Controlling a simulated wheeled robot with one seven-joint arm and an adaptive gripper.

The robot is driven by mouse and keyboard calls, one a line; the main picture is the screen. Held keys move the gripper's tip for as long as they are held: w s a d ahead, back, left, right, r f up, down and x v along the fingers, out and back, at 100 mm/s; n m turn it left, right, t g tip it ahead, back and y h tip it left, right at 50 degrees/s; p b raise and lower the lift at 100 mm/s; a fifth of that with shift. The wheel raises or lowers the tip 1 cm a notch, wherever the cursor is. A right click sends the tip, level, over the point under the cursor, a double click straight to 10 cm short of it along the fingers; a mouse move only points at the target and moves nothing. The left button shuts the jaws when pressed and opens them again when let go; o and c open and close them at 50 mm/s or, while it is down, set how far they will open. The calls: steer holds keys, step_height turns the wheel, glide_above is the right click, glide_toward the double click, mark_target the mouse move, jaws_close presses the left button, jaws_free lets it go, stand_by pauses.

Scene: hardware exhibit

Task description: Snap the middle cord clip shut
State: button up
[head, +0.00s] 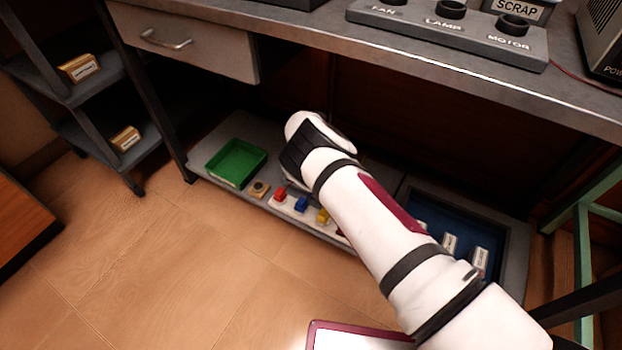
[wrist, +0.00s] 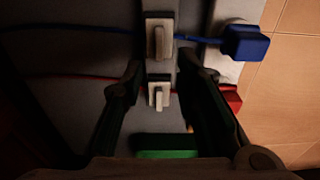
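In the wrist view, two pale cord clips stand in a line on a light strip. The clip on the blue cord (wrist: 160,38), which I take as the middle one, lies just past my fingertips. The clip on the red cord (wrist: 158,93) appears between my fingers. Each clip has a raised tan or white tab; I cannot tell whether either is latched. My gripper (wrist: 158,66) is open, a dark finger on each side, with nothing gripped. In the head view my arm hides the clips and my fingertips.
A blue plug (wrist: 245,42) and a red plug (wrist: 230,98) end the cords. A green tray (head: 236,163) is left of the plugs on the low shelf (head: 215,138). A blue-lined bin (head: 505,238) holds labelled boxes at right. The bench top (head: 300,38) overhangs the shelf.

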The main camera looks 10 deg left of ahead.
step_height(320, 180, up, 8)
steer(key=shift+d, duration=0.35)
steer(key=shift+s, duration=0.1)
